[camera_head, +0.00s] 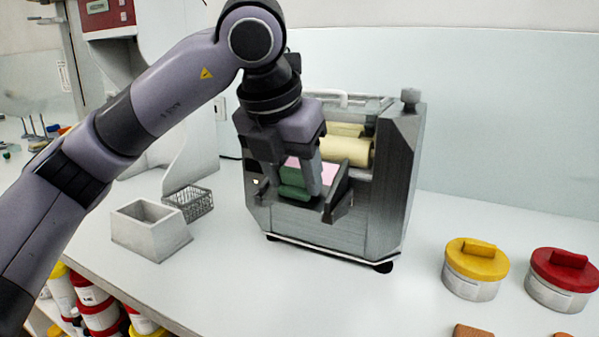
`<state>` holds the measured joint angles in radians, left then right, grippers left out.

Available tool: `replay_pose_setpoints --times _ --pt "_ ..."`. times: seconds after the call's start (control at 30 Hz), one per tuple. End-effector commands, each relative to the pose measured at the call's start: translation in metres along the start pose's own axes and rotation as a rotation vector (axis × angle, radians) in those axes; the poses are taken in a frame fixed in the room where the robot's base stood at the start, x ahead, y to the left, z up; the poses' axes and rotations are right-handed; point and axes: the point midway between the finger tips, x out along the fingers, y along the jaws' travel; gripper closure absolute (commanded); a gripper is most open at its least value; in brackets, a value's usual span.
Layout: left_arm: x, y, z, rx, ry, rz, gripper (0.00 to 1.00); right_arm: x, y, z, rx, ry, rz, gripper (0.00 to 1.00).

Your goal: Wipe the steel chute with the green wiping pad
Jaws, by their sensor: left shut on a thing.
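The cream mill (387,170) stands on the white counter, a grey metal machine with cream rollers (347,151) in its upper opening. The steel chute (340,197) juts from its front below the rollers. Something pink lies on or in the chute (322,168). My left gripper (306,190) reaches down over the chute and is shut on the green wiping pad (293,184). The pad is at the chute's left part; whether it touches the surface cannot be told. The gripper hides part of the chute. My right gripper is not in view.
A grey open box (150,232) and a wire basket (190,203) stand left of the mill. A yellow-lidded jar (474,268) and a red-lidded jar (562,279) stand at the right. The counter (300,295) in front of the mill is clear.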

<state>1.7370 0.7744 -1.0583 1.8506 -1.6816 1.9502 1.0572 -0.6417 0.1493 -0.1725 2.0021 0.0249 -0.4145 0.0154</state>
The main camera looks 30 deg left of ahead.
Motion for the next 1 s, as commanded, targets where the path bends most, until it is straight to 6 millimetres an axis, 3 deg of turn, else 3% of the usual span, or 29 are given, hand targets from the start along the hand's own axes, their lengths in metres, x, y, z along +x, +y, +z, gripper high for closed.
replay_pose_setpoints --times 0.17,0.5,0.67,1.0 --pt "0.000 0.000 0.000 0.000 0.007 0.002 0.74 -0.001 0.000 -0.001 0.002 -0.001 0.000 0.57" --pt "-0.004 0.000 0.034 -0.002 0.006 0.001 0.74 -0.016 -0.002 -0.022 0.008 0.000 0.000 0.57" --pt "-0.002 0.000 0.041 0.000 0.005 0.002 0.74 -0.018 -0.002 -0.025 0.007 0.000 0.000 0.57" --pt "0.005 0.001 0.015 0.001 0.001 0.002 0.74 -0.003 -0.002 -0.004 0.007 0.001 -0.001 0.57"
